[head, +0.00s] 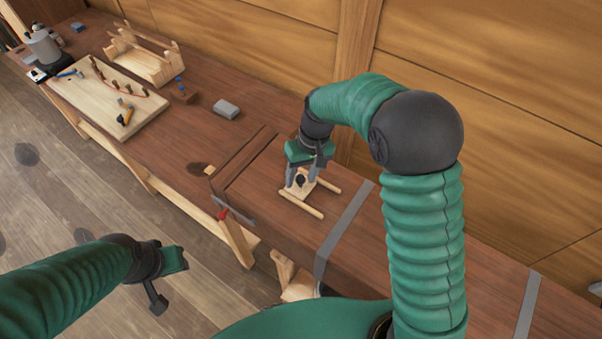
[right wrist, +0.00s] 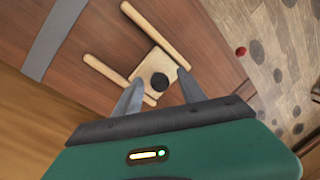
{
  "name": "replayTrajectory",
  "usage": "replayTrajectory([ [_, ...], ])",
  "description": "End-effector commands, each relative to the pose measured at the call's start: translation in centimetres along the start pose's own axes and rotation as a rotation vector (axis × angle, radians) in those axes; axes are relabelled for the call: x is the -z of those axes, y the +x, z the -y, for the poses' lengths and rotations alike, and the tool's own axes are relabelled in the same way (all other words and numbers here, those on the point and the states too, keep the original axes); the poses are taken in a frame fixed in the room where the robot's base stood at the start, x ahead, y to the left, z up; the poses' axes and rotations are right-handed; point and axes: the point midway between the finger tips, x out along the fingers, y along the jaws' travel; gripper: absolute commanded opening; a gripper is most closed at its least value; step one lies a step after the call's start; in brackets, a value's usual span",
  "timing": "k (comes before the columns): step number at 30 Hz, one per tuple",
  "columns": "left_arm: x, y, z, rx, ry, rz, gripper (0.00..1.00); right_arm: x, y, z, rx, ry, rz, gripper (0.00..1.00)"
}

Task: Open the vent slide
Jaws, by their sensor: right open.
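The vent slide is a pale wooden plate (right wrist: 150,62) with a dark round knob (right wrist: 160,82), lying between two light wooden rails (right wrist: 155,33) on the brown bench top. In the head view the plate (head: 292,192) and the rails (head: 301,204) show below my right gripper (head: 302,180). My right gripper is open, its two fingers on either side of the knob in the right wrist view (right wrist: 157,92). I cannot tell whether a finger touches it. My left gripper (head: 166,280) is at the lower left over the floor, away from the bench; its fingers are not clear.
A grey strap (head: 345,228) crosses the bench right of the rails. Left of them are a raised wooden strip (head: 243,157), a grey block (head: 226,109) and a board with tools (head: 105,95). The wooden wall (head: 260,50) runs along the back.

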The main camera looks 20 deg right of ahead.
Motion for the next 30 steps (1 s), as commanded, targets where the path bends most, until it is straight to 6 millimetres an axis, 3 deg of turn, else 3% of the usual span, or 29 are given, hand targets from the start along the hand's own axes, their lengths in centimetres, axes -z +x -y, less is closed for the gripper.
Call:
replayTrajectory([
  [3, -0.02, 0.03, 0.00, 0.000, 0.000, 0.000, 0.36, 0.13, 0.07, -0.03, 0.000, 0.000, 0.001, 0.45],
  [14, -0.01, 0.03, 0.00, 0.000, 0.000, 0.000, 0.36, 0.16, 0.04, -0.08, -0.001, 0.001, 0.000, 0.00],
  [30, -0.01, 0.01, 0.00, 0.000, 0.000, 0.000, 0.36, 0.15, -0.09, -0.03, 0.000, 0.000, -0.001, 0.00],
])
